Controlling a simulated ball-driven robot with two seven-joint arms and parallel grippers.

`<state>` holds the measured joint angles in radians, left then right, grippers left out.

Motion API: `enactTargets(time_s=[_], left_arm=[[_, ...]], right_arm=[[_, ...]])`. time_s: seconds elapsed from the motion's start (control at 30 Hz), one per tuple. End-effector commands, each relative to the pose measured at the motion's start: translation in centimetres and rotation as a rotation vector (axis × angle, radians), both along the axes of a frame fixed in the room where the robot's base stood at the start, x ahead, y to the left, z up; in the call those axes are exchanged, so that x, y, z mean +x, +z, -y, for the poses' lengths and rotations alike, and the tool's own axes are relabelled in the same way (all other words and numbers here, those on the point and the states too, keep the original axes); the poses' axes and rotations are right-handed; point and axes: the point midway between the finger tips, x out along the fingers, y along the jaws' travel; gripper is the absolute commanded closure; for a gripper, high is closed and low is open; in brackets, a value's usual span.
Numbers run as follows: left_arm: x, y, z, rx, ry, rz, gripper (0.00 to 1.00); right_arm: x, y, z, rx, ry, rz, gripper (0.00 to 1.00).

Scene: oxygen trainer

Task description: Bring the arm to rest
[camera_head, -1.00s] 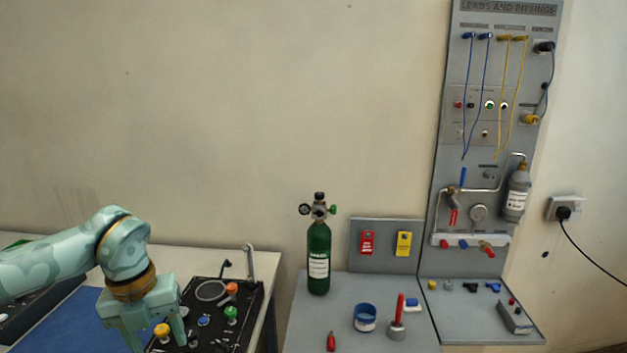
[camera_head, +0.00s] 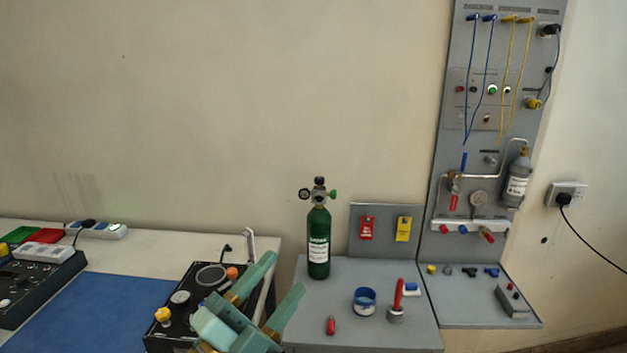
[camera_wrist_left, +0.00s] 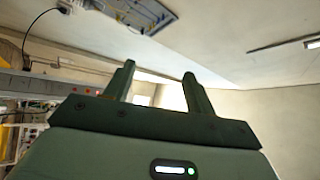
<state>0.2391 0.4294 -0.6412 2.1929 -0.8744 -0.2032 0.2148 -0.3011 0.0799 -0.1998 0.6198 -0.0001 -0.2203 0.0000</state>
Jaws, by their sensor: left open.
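My left gripper (camera_head: 272,294) shows at the bottom of the head view, its two pale green fingers spread apart and pointing up and to the right. Nothing is between them. It hides part of the black control box (camera_head: 165,337) behind it. In the left wrist view the same gripper (camera_wrist_left: 160,82) has its fingers apart and empty, with the ceiling and walls beyond. My right gripper is not in view.
A green oxygen cylinder (camera_head: 318,245) stands on the grey bench (camera_head: 345,285) right of the gripper. A blue-rimmed tub (camera_head: 365,302), a red-handled tool (camera_head: 397,302) and a tall fittings panel (camera_head: 455,150) are further right. A blue mat (camera_head: 95,312) lies clear at left.

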Motion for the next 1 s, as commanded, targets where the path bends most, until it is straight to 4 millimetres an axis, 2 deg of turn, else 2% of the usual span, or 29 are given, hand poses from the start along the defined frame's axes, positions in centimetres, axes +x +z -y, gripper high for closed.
enactTargets(time_s=[0.03, 0.1, 0.2, 0.3, 0.4, 0.5, 0.7, 0.83, 0.97, 1.0], left_arm=[[0.7, -2.2, -3.3, -0.077, 0.160, -0.133, 0.45], [1.0, -6.3, -8.4, -0.134, 0.387, -0.336, 0.45], [-1.0, -12.3, -14.0, -0.141, 0.629, -0.598, 0.45], [-4.1, -17.1, -17.7, -0.108, 0.788, -0.809, 0.45], [-7.5, -20.6, -20.2, -0.062, 0.896, -0.980, 0.45], [-11.0, -23.3, -22.1, -0.008, 0.978, -1.130, 0.45], [-18.0, -27.1, -24.8, 0.111, 1.089, -1.391, 0.45], [-17.0, -32.9, -23.5, 0.101, 1.031, -1.452, 0.45], [-17.3, -38.9, -22.3, 0.086, 0.983, -1.531, 0.45], [-17.7, -40.9, -21.9, 0.079, 0.968, -1.558, 0.45]], right_arm=[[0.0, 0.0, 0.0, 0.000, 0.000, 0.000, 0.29], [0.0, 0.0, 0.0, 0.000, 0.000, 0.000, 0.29], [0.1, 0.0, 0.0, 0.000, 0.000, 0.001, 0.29], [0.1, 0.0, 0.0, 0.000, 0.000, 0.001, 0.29], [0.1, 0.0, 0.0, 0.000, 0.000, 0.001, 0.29], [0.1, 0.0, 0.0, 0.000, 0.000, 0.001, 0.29], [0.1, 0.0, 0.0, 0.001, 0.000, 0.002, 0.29], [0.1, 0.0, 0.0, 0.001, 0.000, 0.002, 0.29], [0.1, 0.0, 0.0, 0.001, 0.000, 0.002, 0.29], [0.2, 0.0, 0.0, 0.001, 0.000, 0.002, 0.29]])
